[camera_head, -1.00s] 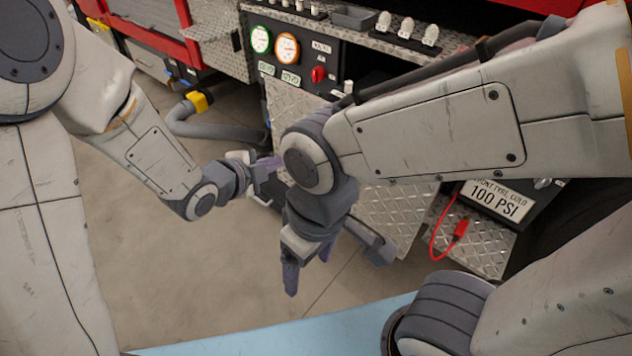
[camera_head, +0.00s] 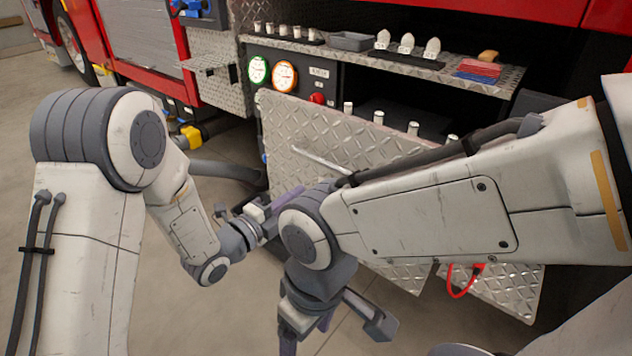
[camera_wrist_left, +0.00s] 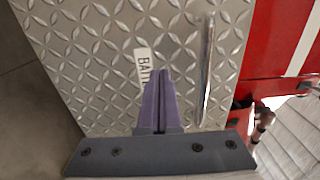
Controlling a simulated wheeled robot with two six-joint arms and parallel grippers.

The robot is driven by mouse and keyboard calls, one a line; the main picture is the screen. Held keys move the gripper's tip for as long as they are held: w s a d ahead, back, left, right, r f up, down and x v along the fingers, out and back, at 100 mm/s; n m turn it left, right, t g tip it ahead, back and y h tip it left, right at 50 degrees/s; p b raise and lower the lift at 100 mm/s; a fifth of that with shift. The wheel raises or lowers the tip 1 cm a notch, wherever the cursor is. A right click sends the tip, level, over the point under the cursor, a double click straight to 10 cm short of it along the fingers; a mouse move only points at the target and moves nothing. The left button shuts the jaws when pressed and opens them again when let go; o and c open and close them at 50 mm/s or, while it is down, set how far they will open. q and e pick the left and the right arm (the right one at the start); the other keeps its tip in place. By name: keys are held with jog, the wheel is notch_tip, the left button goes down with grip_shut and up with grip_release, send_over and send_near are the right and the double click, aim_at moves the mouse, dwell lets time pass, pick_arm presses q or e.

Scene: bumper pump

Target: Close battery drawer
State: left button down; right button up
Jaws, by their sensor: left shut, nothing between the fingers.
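The battery drawer has a diamond-plate front (camera_head: 330,130) with a bar handle (camera_head: 318,160). A dark space with several pale posts shows behind its top edge, so the drawer stands open. In the left wrist view the plate (camera_wrist_left: 90,60) fills most of the picture, with the bar handle (camera_wrist_left: 206,70) and a partly covered label reading "BATT". My left gripper (camera_head: 292,196) is shut and empty. Its purple fingers (camera_wrist_left: 160,85) lie over the plate beside the handle; I cannot tell whether they touch. My right gripper (camera_head: 305,335) hangs lower, partly cut off by the frame edge.
My right forearm covers part of the drawer front. Gauges (camera_head: 285,76) sit left of the drawer opening. A shelf (camera_head: 470,75) above carries a grey tray (camera_head: 352,41) and small items. A grey hose (camera_head: 225,171) runs on the left. Bare floor lies at lower left.

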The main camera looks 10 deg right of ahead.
aim_at(324, 173)
pick_arm(q)
jog(key=b+x, duration=0.1)
jog(key=x, duration=0.6)
jog(key=shift+w+d, duration=0.1)
jog(key=shift+d, duration=0.1)
jog(key=shift+w, duration=0.15)
